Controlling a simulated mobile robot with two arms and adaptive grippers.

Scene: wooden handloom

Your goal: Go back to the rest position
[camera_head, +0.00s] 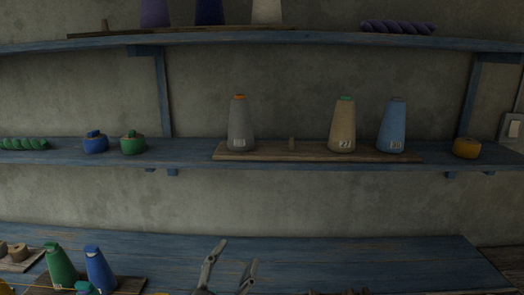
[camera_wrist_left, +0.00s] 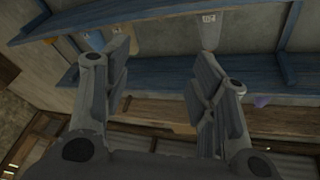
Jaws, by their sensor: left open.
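My left gripper (camera_head: 231,272) shows at the bottom middle of the head view, in front of the blue bench. Its two fingers point up and stand apart, with nothing between them. In the left wrist view the same gripper (camera_wrist_left: 161,85) is open and empty, with blue shelves beyond its fingers. My right gripper is not in either view.
A blue wall shelf (camera_head: 190,153) holds a grey cone (camera_head: 240,127), a beige cone (camera_head: 342,128) and a blue cone (camera_head: 392,128) on a board. An upper shelf (camera_head: 330,40) runs above. Green (camera_head: 60,266) and blue (camera_head: 99,270) cones stand lower left. The bench's right half (camera_head: 390,262) is largely clear.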

